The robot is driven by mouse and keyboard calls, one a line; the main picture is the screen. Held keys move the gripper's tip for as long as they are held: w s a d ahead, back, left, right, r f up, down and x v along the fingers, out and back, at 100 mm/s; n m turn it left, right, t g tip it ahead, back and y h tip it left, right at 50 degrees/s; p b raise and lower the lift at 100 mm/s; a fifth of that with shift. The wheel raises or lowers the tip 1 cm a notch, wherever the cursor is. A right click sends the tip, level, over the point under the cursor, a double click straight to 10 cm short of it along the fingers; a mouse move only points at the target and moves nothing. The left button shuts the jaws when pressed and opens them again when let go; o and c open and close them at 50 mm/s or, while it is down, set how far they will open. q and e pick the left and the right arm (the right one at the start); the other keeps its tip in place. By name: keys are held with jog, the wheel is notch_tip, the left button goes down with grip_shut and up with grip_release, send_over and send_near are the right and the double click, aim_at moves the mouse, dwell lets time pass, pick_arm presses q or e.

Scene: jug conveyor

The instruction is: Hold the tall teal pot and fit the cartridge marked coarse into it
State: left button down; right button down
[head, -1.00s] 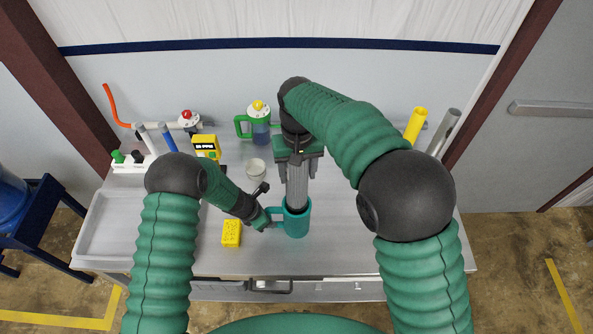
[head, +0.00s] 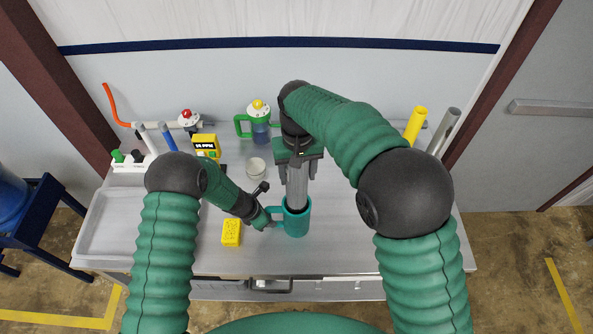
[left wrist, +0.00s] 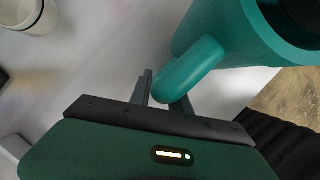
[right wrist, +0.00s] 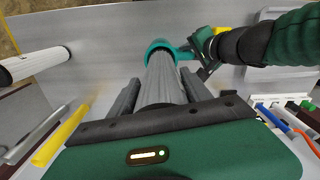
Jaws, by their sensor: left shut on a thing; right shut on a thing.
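The tall teal pot (head: 297,222) stands upright on the bench, its handle to the left. My left gripper (head: 268,219) is shut on the handle, which the left wrist view shows between the fingers (left wrist: 168,95). My right gripper (head: 297,167) is shut on the top of a grey ribbed cartridge (head: 297,190), held upright above the pot. The cartridge's lower end is inside the pot mouth; how deep it sits is hidden. In the right wrist view the cartridge (right wrist: 162,78) runs down into the teal rim (right wrist: 158,45). No marking on the cartridge is readable.
A yellow sponge (head: 231,233) lies left of the pot. A white cup (head: 256,168), a green-handled jug (head: 260,130) and a yellow meter (head: 206,144) stand behind. A yellow tube (head: 415,125) and a grey tube (head: 444,131) are at the back right.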

aim_at(298, 200)
pick_arm(q)
jog(key=shift+s+d, duration=0.15)
jog(key=shift+d, duration=0.05)
pick_arm(e)
jog(key=shift+f, duration=7.05)
pick_arm(q)
jog(key=shift+f, duration=0.1)
pick_arm(e)
jog(key=shift+c, duration=2)
grip_release()
pick_arm(q)
jog(key=shift+a, duration=0.1)
pick_arm(e)
jog(key=shift+d, duration=0.1)
jog(key=shift+r, duration=0.2)
pick_arm(q)
jog(key=shift+a, duration=0.1)
pick_arm(e)
notch_tip(298, 200, up, 12)
jog(key=shift+f, duration=0.2)
